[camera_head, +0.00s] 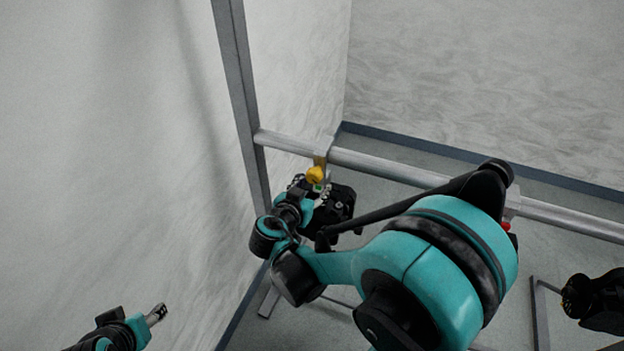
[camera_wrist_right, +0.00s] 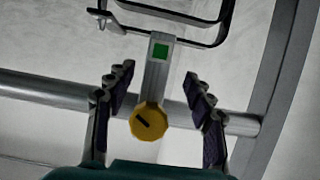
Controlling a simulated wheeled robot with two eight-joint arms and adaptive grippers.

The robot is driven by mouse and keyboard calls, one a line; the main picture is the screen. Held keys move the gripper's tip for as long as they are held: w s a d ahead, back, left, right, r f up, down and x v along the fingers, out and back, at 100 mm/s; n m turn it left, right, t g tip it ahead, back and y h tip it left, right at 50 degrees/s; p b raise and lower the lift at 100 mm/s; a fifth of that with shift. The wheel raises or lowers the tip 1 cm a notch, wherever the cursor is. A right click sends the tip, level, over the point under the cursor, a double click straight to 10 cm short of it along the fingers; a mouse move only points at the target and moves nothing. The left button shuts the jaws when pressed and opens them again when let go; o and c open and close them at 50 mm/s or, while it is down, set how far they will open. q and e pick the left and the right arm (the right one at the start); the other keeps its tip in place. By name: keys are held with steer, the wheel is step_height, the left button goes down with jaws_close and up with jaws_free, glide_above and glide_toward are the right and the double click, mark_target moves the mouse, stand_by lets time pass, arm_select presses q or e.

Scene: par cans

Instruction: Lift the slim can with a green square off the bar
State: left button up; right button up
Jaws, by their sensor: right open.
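The slim can's clamp hangs on the bar (camera_head: 390,167), with a yellow knob (camera_head: 315,175) and a green square (camera_head: 317,188). Below it is a black can body (camera_head: 340,203), partly hidden by my right arm. In the right wrist view the green square (camera_wrist_right: 160,51) sits on a grey clamp strip above the yellow knob (camera_wrist_right: 149,120), and black yoke rails (camera_wrist_right: 180,18) cross the top. My right gripper (camera_wrist_right: 160,80) is open, its fingers on either side of the strip with gaps visible. My left gripper (camera_head: 156,314) is at lower left, away from the bar; its jaw state is unclear.
A grey upright post (camera_head: 236,80) stands at the bar's left end, close to the pale wall (camera_head: 120,120). Another clamp with a red mark (camera_head: 506,226) is farther right on the bar. Another black fixture (camera_head: 598,300) shows at lower right. My right arm covers much of the centre.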

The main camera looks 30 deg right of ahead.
steer(key=b+x, duration=0.2)
steer(key=x, duration=0.4)
steer(key=shift+d+f, duration=0.15)
jaws_close()
